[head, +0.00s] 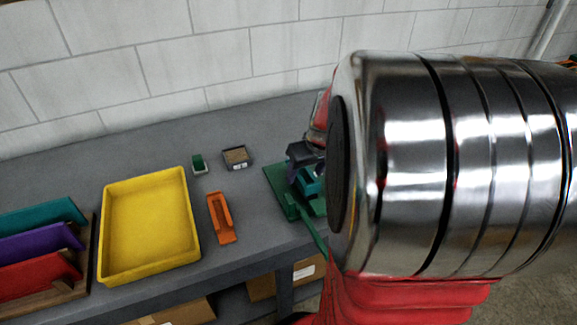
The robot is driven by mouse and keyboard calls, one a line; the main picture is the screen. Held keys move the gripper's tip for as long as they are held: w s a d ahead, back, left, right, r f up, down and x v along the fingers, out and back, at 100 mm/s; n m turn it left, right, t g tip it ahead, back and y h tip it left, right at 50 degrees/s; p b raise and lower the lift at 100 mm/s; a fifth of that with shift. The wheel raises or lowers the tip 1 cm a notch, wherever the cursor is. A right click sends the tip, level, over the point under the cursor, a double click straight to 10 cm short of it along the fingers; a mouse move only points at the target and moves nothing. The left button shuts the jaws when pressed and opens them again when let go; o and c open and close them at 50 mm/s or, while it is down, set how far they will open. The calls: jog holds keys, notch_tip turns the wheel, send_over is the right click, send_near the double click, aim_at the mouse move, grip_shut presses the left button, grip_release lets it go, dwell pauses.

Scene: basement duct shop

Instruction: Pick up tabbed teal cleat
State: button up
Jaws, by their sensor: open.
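A small teal piece (308,184), likely the tabbed teal cleat, sits at a green fixture (279,181) on the bench. Its tab cannot be made out, and my arm hides part of it on the right. My gripper (303,164) shows as a dark shape right above and against the teal piece. Its jaws are open, but the fingers are small and partly hidden behind my arm. I cannot tell whether they touch the piece or stand around it.
An empty yellow tray (190,265) stands left on the grey bench (225,110). An orange channel piece (222,218), a small green-and-grey item (199,164) and a small box (236,157) lie nearby. A wooden rack (84,270) holds teal, purple and red pieces. Cardboard boxes (180,312) sit below.

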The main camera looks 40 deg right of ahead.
dwell(0.4)
jog(key=c, duration=1.2)
jog(key=shift+r, duration=0.1)
jog(key=shift+c, duration=0.4)
notch_tip(320, 180, up, 10)
